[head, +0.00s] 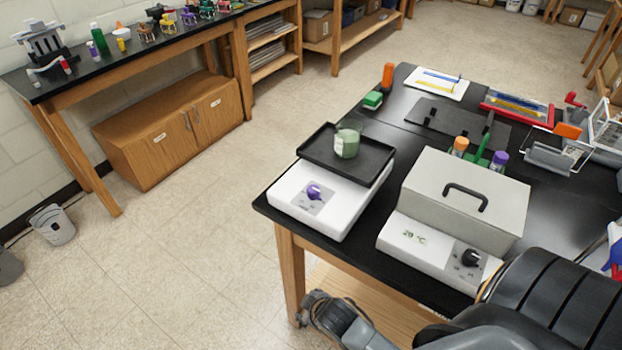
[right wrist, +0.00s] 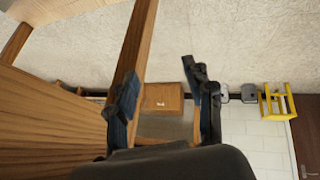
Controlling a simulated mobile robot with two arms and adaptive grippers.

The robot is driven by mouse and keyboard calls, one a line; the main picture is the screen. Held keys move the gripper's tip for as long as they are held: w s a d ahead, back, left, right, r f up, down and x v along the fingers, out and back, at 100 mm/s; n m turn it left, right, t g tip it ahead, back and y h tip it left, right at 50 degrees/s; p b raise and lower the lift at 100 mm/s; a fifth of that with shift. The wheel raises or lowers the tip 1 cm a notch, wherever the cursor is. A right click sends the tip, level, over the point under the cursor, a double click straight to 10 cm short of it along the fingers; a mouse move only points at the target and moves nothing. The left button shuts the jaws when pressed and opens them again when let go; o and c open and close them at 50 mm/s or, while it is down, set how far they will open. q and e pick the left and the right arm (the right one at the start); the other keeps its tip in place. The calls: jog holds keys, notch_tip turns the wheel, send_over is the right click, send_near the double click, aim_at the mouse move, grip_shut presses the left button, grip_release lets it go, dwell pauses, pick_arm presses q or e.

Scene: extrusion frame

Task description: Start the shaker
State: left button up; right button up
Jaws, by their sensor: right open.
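The shaker (head: 325,205) is a white box near the table's left corner, with a black tray (head: 372,166) on top. A purple knob (head: 314,191) sits on its grey front panel. A beaker of green liquid (head: 346,143) stands upright in the tray. Part of my right gripper (head: 318,304) shows low in the head view, below the table's front edge and apart from the shaker. In the right wrist view its two fingers (right wrist: 165,100) are spread with nothing between them. My left gripper is not in view.
Right of the shaker stands a lidded grey box (head: 465,195) with a black knob and a "20 °C" marking. A wooden table leg (head: 288,270) is close to my right gripper; it also shows in the right wrist view (right wrist: 137,45). Open floor (head: 180,260) lies left of the table.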

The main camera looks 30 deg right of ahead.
jog(key=w+a+r+n+t+y, duration=0.1)
jog(key=w+r+n+t, duration=0.4)
jog(key=r, duration=0.6)
jog(key=w+a+r+n+t+y+p, duration=0.1)
jog(key=w+a+r+n+t, duration=0.15)
jog(key=w+r, duration=0.65)
jog(key=w+a+r+n+t+y, duration=0.1)
jog(key=w+r+n+t, duration=0.3)
jog(key=r, duration=0.9)
jog(key=s+a+r+n+g+y, duration=0.1)
jog(key=a+r+n+g+y, duration=0.2)
jog(key=a+r+n+y, duration=0.7)
jog(key=s+a+r+n+g+y, duration=0.1)
jog(key=a+r+n+g+y, duration=0.4)
jog(key=n, duration=1)
jog(key=n+g+h+p, duration=0.1)
jog(key=n+g+h, duration=0.9)
jog(key=n+h, duration=0.85)
send_over(313, 188)
notch_tip(313, 188, down, 9)
jog(key=n+y, duration=0.1)
notch_tip(313, 188, down, 12)
jog(key=p, duration=0.4)
jog(key=shift+s+f, duration=0.1)
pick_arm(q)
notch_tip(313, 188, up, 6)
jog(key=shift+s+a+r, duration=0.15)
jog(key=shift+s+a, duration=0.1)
pick_arm(e)
jog(key=shift+f, duration=0.7)
